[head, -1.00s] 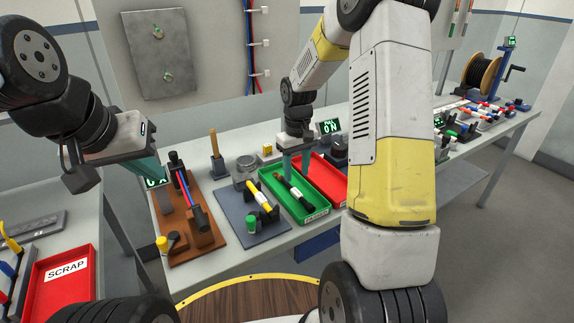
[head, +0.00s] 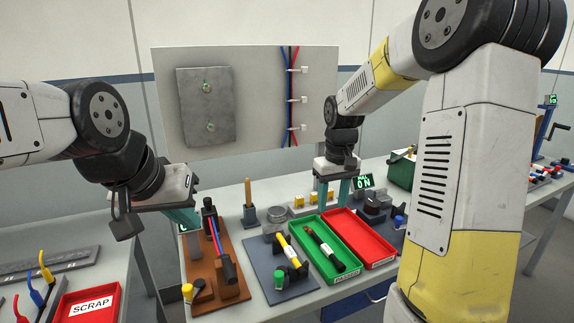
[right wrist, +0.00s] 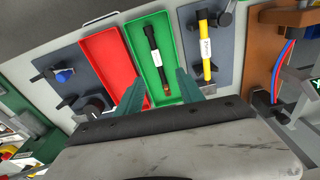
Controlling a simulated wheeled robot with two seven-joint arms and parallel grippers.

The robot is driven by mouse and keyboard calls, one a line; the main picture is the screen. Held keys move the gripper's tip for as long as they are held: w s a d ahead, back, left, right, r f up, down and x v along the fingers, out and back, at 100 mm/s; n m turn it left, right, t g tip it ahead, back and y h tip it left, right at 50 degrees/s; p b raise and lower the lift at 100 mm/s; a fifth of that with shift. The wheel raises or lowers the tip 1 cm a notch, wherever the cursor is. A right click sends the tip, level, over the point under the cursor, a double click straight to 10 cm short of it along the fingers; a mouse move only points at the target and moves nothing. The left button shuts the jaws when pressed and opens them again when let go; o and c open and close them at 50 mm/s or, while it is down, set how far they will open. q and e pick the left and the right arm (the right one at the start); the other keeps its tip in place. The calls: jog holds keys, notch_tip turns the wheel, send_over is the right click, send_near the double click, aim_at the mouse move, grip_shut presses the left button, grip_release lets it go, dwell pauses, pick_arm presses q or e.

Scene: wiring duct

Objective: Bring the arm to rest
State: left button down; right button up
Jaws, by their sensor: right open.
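My right gripper (head: 334,190) is above the back end of the green tray (head: 345,274), its teal fingers apart and empty. In the right wrist view its fingers (right wrist: 160,98) stand on both sides of the green tray. A black cable piece with a white label (head: 326,248) lies in that tray, below and clear of the fingers; it also shows in the right wrist view (right wrist: 155,52). My left gripper (head: 190,215) hangs at the left, beside the brown board (head: 205,270); its fingertips are partly hidden, so its opening is unclear.
A red tray (head: 372,262) adjoins the green one. A grey board (head: 270,285) holds a yellow labelled cable (head: 288,250). The brown board carries red and blue wires. A red SCRAP bin (head: 98,290) is at lower left. A grey wall panel (head: 260,70) stands behind the bench.

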jog(key=s+r+m+t, duration=0.1)
jog(key=s+r, duration=0.2)
jog(key=s, duration=0.4)
jog(key=s+a+r+m+t+y, duration=0.1)
jog(key=s+r+t, duration=0.1)
jog(key=s+r, duration=0.2)
jog(key=s+a+r+t+y, duration=0.1)
jog(key=s+r+t, duration=0.1)
jog(key=s, duration=0.8)
jog(key=shift+r+m, duration=0.4)
jog(key=shift+r, duration=0.5)
jog(key=shift+s, duration=0.1)
